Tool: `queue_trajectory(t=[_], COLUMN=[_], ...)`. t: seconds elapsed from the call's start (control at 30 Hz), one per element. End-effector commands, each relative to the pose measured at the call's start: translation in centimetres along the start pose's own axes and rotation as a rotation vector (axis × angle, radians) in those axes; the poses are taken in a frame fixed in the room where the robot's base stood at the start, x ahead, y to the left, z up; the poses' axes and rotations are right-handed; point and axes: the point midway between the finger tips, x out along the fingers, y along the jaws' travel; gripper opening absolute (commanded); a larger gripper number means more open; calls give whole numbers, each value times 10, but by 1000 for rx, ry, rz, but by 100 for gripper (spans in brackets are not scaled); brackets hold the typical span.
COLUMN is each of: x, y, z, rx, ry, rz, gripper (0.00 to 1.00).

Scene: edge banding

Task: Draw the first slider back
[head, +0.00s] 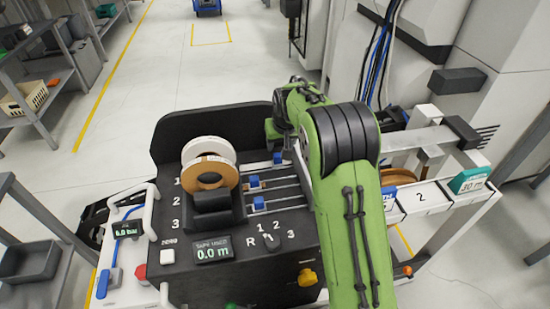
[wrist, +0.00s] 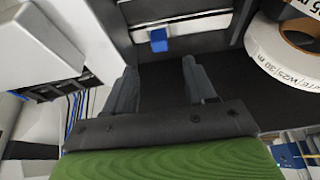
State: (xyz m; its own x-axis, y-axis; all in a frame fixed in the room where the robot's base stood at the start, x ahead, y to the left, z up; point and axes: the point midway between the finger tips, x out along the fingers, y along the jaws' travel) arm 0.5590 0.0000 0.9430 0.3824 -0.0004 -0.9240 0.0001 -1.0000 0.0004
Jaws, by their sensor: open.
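The panel has three slider rails in rows marked 1, 2 and 3. The first slider's blue knob (head: 277,158) is in the far row, near my arm's end. The second slider's blue knob (head: 253,181) and the third slider's blue knob (head: 258,203) sit further left on their rails. In the wrist view, my gripper (wrist: 160,75) is open and empty, its two fingers apart. One blue knob (wrist: 158,40) on a pale rail shows beyond the fingertips, roughly centred between them and not touched. My arm hides the rails' right ends in the head view.
A white tape roll (head: 208,149) and a brown roll (head: 212,173) stand left of the rails; a white roll (wrist: 288,50) is at right in the wrist view. The tape display (head: 212,248) reads 0.0 m. A numbered rack (head: 425,197) stands at right.

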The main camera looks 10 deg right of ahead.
Motion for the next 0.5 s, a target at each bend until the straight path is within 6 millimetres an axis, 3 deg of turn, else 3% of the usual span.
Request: queue_trajectory(t=[0.03, 0.3, 0.5], x=[17, 80, 100], y=[0, 0, 0], z=[2, 1, 0], rx=[0, 0, 0], ry=[-3, 0, 0], rz=[1, 0, 0], gripper=[55, 55, 55])
